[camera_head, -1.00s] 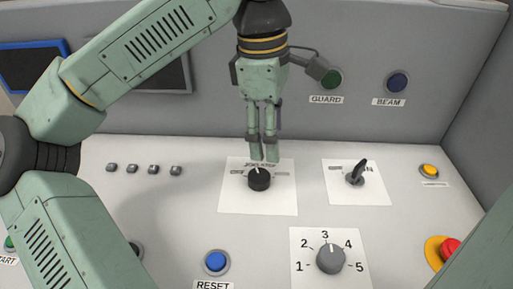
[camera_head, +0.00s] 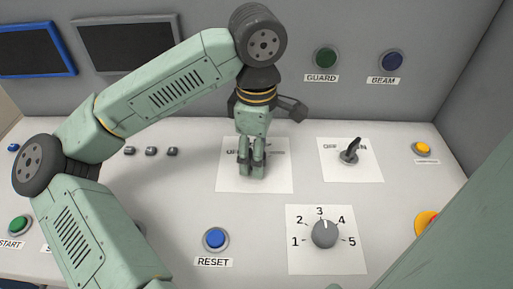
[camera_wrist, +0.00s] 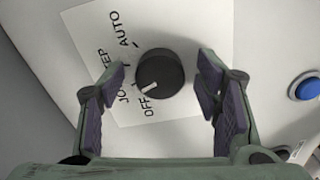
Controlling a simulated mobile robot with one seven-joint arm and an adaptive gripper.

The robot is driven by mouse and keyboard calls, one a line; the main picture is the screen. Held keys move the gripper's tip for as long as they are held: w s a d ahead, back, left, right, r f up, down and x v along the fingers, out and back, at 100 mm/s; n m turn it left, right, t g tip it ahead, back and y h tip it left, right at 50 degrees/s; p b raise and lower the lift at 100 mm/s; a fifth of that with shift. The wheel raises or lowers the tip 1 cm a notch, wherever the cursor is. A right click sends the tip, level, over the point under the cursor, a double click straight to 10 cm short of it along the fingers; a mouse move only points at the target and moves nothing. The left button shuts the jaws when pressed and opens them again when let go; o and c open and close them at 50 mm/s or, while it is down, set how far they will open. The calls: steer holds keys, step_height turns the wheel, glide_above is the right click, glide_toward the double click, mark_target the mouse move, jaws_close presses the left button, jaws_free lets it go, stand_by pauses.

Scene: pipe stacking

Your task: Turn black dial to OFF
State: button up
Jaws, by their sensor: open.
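The black dial (camera_wrist: 165,70) sits on a white label plate (camera_wrist: 90,38) with the words OFF, AUTO and others partly covered. Its white pointer mark faces lower left in the wrist view, close to the word OFF. My gripper (camera_wrist: 162,72) is open, with one finger on each side of the dial. A gap shows between each finger and the dial in the wrist view. In the head view my gripper (camera_head: 251,170) points down over the label plate (camera_head: 280,182) and hides the dial.
A dark switch (camera_head: 350,152) stands to the right on its own plate. A numbered grey knob (camera_head: 325,234) and the blue RESET button (camera_head: 215,238) are nearer the front. GUARD (camera_head: 326,58) and BEAM (camera_head: 391,61) buttons are on the back wall.

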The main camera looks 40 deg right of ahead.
steer(key=shift+c, duration=0.6)
steer(key=c, duration=1)
